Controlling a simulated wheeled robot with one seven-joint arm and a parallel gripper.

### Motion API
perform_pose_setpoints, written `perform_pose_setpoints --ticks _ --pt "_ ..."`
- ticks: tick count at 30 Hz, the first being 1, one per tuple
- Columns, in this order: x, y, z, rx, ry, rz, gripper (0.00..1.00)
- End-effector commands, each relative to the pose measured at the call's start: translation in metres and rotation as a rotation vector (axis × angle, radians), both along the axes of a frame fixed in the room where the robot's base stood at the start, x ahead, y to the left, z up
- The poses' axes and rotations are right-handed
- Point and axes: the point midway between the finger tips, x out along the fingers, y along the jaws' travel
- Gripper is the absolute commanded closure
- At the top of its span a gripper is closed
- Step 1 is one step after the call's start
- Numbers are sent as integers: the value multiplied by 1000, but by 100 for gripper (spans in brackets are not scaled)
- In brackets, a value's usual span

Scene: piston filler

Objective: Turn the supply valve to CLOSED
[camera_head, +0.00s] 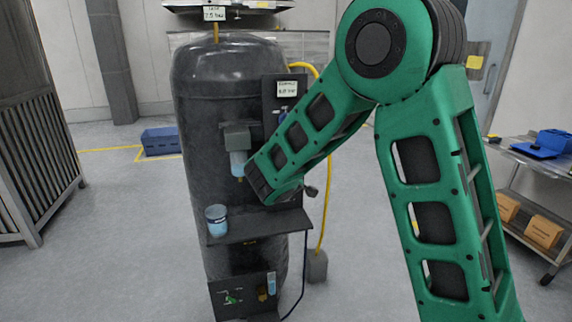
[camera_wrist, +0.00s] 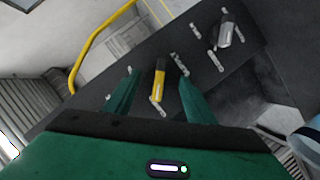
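In the wrist view a yellow lever handle (camera_wrist: 159,78) stands on a dark panel (camera_wrist: 112,70) with white label strips too small to read. My gripper (camera_wrist: 158,84) has its two green fingers apart, one on each side of the yellow handle, with a visible gap on both sides. A grey lever (camera_wrist: 226,34) sits farther along the same panel. I cannot tell from the labels which lever is the supply valve or its marked positions. In the head view my green arm hides the gripper and much of the panel area on the dark tank (camera_head: 215,110).
A blue cup (camera_head: 216,220) stands on the dark shelf (camera_head: 262,228) fixed to the tank. A clear bowl (camera_head: 238,163) hangs above it. A yellow hose (camera_head: 326,215) runs down the tank's right side. A cart (camera_head: 540,160) stands at right, a grey rack (camera_head: 35,145) at left.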

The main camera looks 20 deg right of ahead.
Motion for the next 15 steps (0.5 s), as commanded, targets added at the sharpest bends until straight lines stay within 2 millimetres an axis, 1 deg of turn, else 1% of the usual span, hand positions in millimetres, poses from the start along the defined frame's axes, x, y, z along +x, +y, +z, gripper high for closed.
perform_pose_setpoints --ticks 8,11,15 --pt "-2 0 1 1 -2 0 50" --pt "-9 3 3 0 -1 1 50" --pt "-29 9 9 0 -1 3 50"
